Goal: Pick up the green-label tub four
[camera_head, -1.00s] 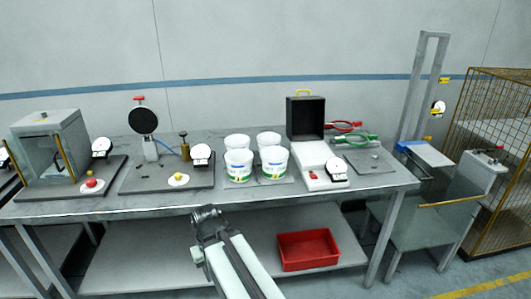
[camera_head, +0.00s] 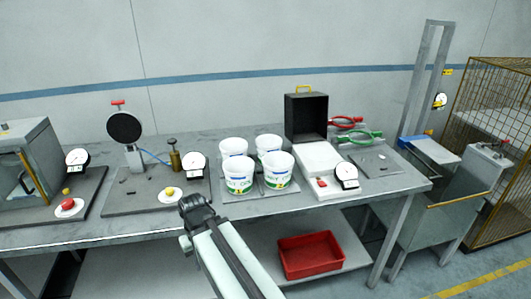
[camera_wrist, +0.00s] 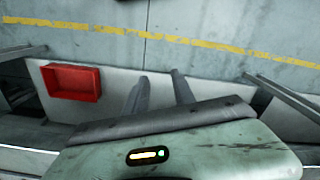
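Four white tubs stand in a two-by-two group on the bench: front left (camera_head: 239,172), front right (camera_head: 277,170), back left (camera_head: 233,147) and back right (camera_head: 269,143). I cannot tell which is tub four. My gripper (camera_head: 196,204) is at the bench's front edge in the head view, left of and nearer than the tubs. In the wrist view my gripper (camera_wrist: 160,80) has its two fingers apart with nothing between them. No tub shows there.
A red bin (camera_head: 310,256) sits on the lower shelf. A frame and wire cage (camera_head: 498,150) stand at the right.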

